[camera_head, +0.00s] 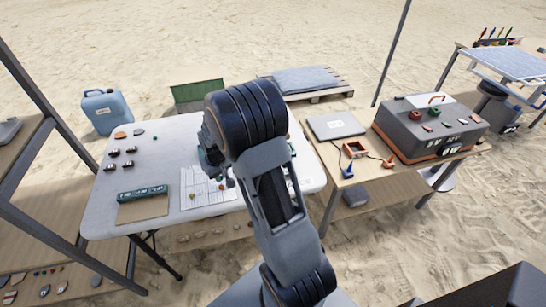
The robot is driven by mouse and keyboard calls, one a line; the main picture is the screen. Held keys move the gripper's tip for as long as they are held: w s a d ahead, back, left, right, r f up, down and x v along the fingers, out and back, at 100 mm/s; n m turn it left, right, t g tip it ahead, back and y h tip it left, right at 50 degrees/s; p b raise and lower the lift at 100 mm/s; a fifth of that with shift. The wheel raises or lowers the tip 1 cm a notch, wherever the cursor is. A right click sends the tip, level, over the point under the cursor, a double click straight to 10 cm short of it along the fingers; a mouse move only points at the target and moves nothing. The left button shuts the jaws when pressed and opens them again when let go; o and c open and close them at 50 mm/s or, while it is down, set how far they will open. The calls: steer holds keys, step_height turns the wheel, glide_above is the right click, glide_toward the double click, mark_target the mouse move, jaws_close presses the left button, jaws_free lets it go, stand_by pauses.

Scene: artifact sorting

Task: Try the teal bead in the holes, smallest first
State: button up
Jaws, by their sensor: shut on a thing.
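My gripper (228,182) points down over the white gridded sheet (205,199) on the white table, partly behind my own arm. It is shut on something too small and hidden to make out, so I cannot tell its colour. A teal bar with a row of dark spots that look like holes (142,192) lies at the left of the sheet, apart from my gripper. I cannot make out the size of each hole. A tiny teal spot (155,138) lies near the table's back; I cannot tell whether it is a bead.
Several dark red-brown pieces (113,152) lie at the table's left. A brown board (143,211) lies by the bar. Small beads (192,196) dot the sheet. A wooden table (400,180) with a grey case (428,128) stands at right. The white table's left front (105,215) is clear.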

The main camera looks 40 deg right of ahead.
steer(key=s+d+r+b, duration=0.2)
steer(key=s+d, duration=0.1)
steer(key=d, duration=0.4)
steer(key=s+d+r+b, duration=0.2)
steer(key=s+d+r, duration=0.1)
steer(key=d, duration=0.4)
steer(key=shift+n, duration=0.3)
steer(key=shift+f+b, duration=1.6)
steer(key=shift+f, duration=0.85)
steer(key=shift+s+f, duration=0.1)
steer(key=o, duration=0.8)
steer(key=shift+o, duration=0.5)
steer(key=o, duration=0.3)
